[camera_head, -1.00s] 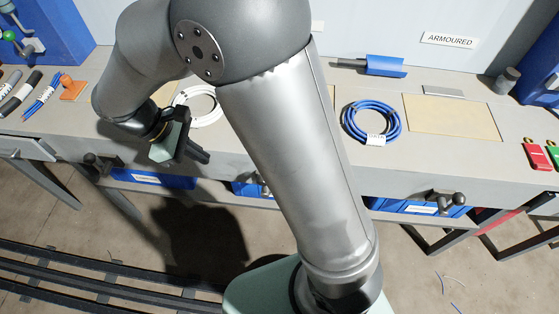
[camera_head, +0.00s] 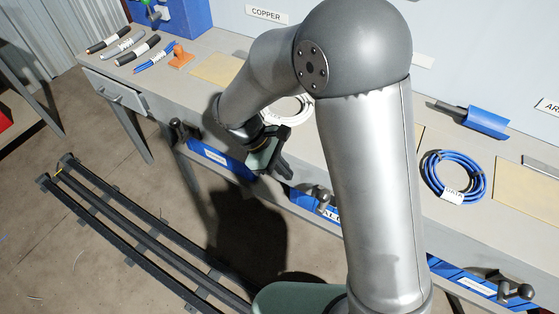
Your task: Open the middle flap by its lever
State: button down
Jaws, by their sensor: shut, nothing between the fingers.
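The middle flap (camera_head: 329,212) is a blue panel on the bench front, partly hidden by my arm. Its lever (camera_head: 321,195), a grey knobbed handle, stands out from the bench front just right of and below my gripper. My gripper (camera_head: 285,171) is shut and empty, pointing down in front of the bench edge, to the left of that lever. It looks apart from the lever, though the depth between them is hard to judge.
The left flap (camera_head: 218,156) with its dark lever (camera_head: 180,130) and the right flap (camera_head: 470,281) with its lever (camera_head: 512,290) flank it. A white cable coil (camera_head: 291,111) and a blue coil (camera_head: 454,178) lie on the bench. Floor rails (camera_head: 130,225) run at left.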

aim_at(324, 200)
jog(key=s+d+f, duration=0.1)
jog(key=d+f, duration=0.3)
jog(key=d, duration=0.2)
jog(key=shift+s+f, duration=0.2)
jog(key=shift+s, duration=0.1)
jog(key=shift+d, duration=0.1)
